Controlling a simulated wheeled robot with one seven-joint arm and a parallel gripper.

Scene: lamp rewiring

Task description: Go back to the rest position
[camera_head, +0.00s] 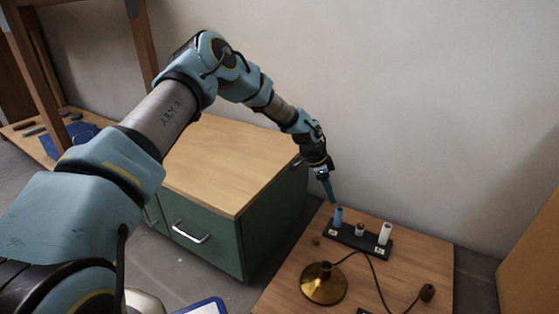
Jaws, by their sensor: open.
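My arm reaches from the lower left over the green cabinet towards the small wooden table (420,255). My gripper (329,194) points down above the table's back left part, its teal fingers just above and left of a blue cylinder (338,216). The gripper is open, with no object visible between the fingers. The blue cylinder stands upright in a black holder (346,238), beside a small part (360,230) and a white cylinder (385,234). A brass lamp base (323,286) sits in front of the holder.
The green cabinet (210,240) with a wooden top (235,165) stands left of the table, under my arm. A black cord runs from the lamp base to a dark piece (427,292). A wall is behind. A wooden panel (530,250) stands at the right.

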